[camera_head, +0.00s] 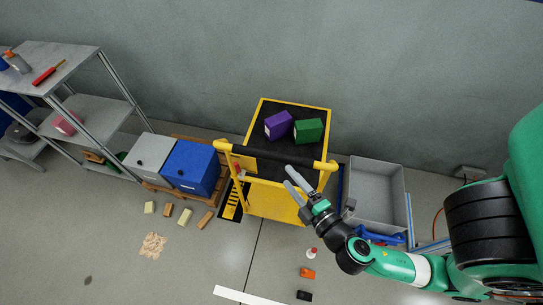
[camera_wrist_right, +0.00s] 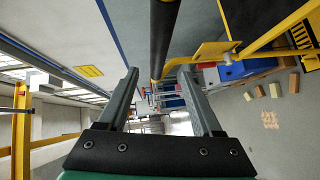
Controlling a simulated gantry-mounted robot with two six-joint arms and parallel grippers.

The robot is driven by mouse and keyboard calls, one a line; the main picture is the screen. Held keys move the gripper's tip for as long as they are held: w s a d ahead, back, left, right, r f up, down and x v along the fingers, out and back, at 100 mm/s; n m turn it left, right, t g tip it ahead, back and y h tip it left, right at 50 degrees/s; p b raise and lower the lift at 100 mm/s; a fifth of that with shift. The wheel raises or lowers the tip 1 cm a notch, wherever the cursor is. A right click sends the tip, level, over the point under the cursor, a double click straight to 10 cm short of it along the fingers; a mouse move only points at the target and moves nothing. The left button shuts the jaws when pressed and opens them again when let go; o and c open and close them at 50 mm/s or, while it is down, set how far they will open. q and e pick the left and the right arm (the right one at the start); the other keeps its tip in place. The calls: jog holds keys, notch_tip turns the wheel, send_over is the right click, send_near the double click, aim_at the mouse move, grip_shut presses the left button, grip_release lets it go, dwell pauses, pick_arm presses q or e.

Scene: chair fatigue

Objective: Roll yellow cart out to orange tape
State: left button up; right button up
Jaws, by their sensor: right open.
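The yellow cart (camera_head: 275,203) stands against the back wall, with a black top deck (camera_head: 285,112) carrying a purple box (camera_head: 278,124) and a green box (camera_head: 308,130). Its black push handle (camera_head: 275,157) spans the near side between yellow end fittings. In the right wrist view the black handle bar (camera_wrist_right: 164,35) runs down between the open fingers (camera_wrist_right: 158,75); contact cannot be told. I cannot make out orange tape on the floor. My left gripper is out of view.
A grey bin (camera_head: 378,195) on a blue base stands close right of the cart. Grey and blue boxes (camera_head: 190,168) on a pallet stand left. Small blocks, an orange piece (camera_head: 307,272), a black piece (camera_head: 304,295) and a white strip (camera_head: 250,297) lie on the front floor.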

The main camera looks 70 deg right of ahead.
aim_at(274, 160)
jog(key=p+x, duration=0.1)
jog(key=x, duration=0.8)
jog(key=shift+w+d+r+p, duration=0.15)
jog(key=shift+w+p, duration=0.05)
jog(key=shift+p, duration=0.1)
jog(key=shift+w+d, duration=0.3)
jog(key=shift+w, duration=0.1)
grip_shut()
dwell(0.5)
